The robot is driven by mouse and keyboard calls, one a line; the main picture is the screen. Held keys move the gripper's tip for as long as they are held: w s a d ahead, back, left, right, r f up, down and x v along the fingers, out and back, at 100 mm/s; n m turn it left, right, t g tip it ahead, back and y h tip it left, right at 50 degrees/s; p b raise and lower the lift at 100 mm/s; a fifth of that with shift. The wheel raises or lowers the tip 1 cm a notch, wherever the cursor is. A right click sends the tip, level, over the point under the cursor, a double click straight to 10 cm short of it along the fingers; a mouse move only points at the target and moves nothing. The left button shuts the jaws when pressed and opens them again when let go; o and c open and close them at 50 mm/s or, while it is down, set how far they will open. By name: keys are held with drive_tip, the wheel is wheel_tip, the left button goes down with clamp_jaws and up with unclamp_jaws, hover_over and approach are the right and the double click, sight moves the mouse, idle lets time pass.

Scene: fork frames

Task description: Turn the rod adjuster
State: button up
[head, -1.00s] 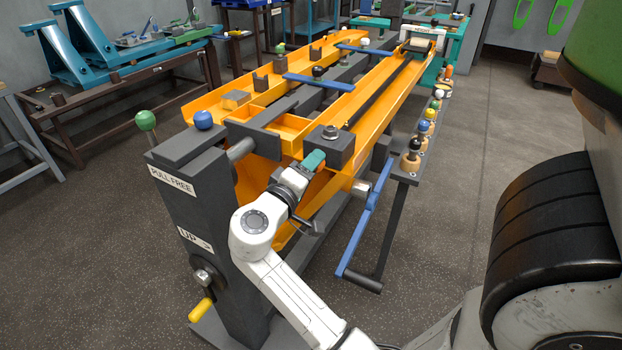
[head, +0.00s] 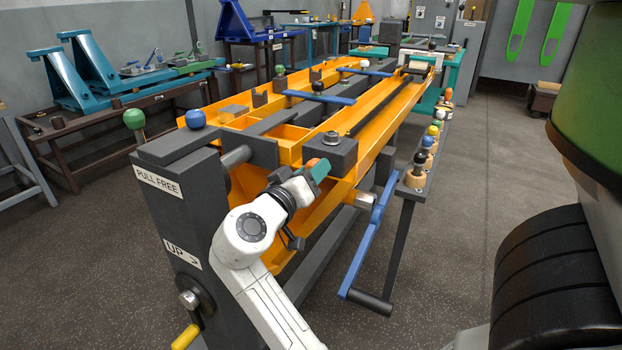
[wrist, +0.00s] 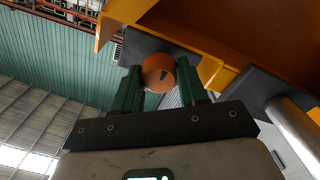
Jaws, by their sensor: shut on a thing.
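An orange ball knob (wrist: 158,72) with a dark mark sits between the two green fingers of my gripper (wrist: 158,82) in the wrist view. My gripper is shut on it. The knob (head: 312,163) also shows in the head view, partly hidden by the teal fingers of my gripper (head: 317,171). It is close to the front of a dark grey block (head: 330,151) with a bolt on top, on the yellow frame (head: 372,125). I cannot tell which part is the rod adjuster, and no rod shows at the knob.
A dark post (head: 180,220) with a yellow handle (head: 185,338) stands left of my arm. A blue lever (head: 362,248) with a dark grip hangs to the right. A shelf (head: 412,190) holds several coloured ball pegs.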

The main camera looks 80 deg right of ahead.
drive_tip(key=shift+f, duration=0.1)
idle(0.3)
drive_tip(key=o, duration=1.1)
drive_tip(key=shift+c, duration=0.2)
drive_tip(key=shift+a, duration=0.1)
drive_tip(key=p+v, duration=0.1)
drive_tip(key=v, duration=0.9)
drive_tip(key=shift+a, duration=0.35)
